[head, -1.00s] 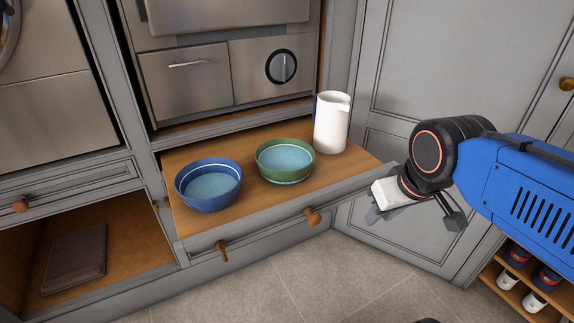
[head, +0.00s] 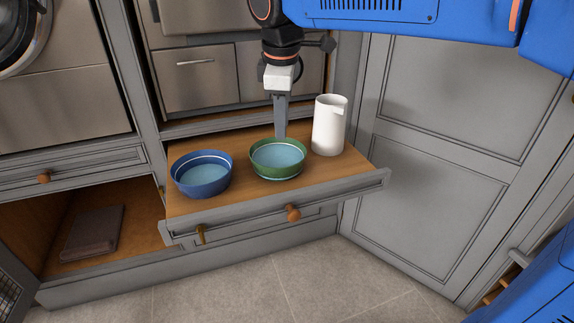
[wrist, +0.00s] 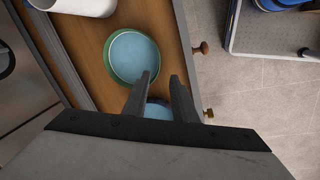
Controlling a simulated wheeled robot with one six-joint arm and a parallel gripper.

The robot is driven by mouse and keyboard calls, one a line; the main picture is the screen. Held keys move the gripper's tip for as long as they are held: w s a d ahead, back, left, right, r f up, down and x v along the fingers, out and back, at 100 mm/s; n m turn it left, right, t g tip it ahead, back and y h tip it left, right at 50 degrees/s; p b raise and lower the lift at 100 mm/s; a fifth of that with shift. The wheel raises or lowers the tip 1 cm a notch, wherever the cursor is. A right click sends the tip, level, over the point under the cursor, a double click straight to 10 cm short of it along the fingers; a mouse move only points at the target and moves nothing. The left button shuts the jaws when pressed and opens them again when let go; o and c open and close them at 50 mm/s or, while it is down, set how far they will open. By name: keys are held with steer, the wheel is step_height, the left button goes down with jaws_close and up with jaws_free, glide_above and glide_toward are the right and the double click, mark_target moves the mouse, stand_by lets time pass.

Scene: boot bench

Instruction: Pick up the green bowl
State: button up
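The green bowl (head: 277,160), with a light blue inside, stands upright on the wooden pull-out drawer board, between a blue bowl and a white jug. It also shows in the wrist view (wrist: 132,57), with a fingertip overlapping its lower right rim. My gripper (head: 280,135) points down at the back rim of the green bowl in the head view. In the wrist view my gripper (wrist: 162,77) has its two fingers apart with nothing held between them. Whether a fingertip touches the bowl I cannot tell.
The blue bowl (head: 202,177) stands left of the green bowl; my fingers partly hide it in the wrist view. The white jug (head: 329,125) stands close on the right. The drawer (head: 350,186) sticks out, with a knob on its front. A steel appliance (head: 196,78) is behind.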

steer(key=a+n, duration=0.1)
steer(key=a, duration=0.1)
glide_above(275, 169)
steer(key=s, duration=0.1)
steer(key=x, duration=0.3)
steer(key=s+x, duration=0.1)
steer(key=x, duration=0.3)
steer(key=s+x, duration=0.1)
steer(key=x, duration=0.2)
steer(key=shift+s+a+f, duration=0.1)
steer(key=shift+s+f, duration=0.05)
steer(key=shift+f, duration=0.5)
steer(key=shift+x, duration=2.8)
jaws_close()
